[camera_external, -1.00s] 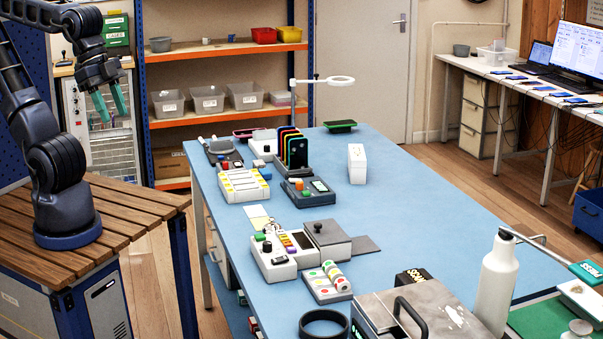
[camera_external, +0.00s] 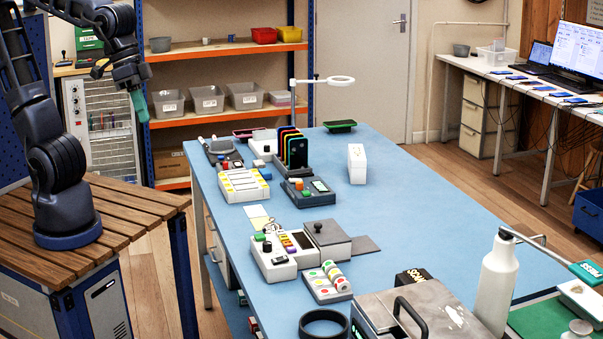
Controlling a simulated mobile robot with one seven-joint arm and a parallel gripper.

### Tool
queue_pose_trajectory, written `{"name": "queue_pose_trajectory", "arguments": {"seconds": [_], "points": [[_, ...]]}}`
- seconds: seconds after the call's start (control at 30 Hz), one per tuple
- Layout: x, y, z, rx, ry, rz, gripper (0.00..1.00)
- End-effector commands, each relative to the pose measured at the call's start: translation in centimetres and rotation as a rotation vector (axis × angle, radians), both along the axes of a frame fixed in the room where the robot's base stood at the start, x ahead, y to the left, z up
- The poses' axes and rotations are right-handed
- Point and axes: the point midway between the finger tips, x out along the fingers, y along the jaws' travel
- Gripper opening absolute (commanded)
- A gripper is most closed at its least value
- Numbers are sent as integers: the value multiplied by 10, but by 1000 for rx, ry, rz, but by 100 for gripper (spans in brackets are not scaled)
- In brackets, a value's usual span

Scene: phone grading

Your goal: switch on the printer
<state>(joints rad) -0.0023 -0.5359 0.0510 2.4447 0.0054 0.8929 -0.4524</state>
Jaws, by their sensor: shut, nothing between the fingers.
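My gripper (camera_external: 140,105), with teal fingers, is shut and empty. It points down in the air at the upper left, short of the blue table and well away from the devices on it. No device is clearly marked as the printer at this size. A white device (camera_external: 283,262) with a green button, a dark knob and coloured keys stands near the table's left edge. Behind it is a dark grey device (camera_external: 299,198) with a greenish screen and a red-orange button. I cannot tell whether either is switched on.
The blue table (camera_external: 420,215) is clear at its right middle. A white bottle (camera_external: 496,285) stands at the front right.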

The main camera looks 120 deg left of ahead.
Motion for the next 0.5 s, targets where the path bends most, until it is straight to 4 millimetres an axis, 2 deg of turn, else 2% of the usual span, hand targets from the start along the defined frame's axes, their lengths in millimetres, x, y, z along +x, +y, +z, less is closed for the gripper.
{"name": "queue_pose_trajectory", "arguments": {"seconds": [0.5], "points": [[92,31,-33,-162,73,561,0]]}}
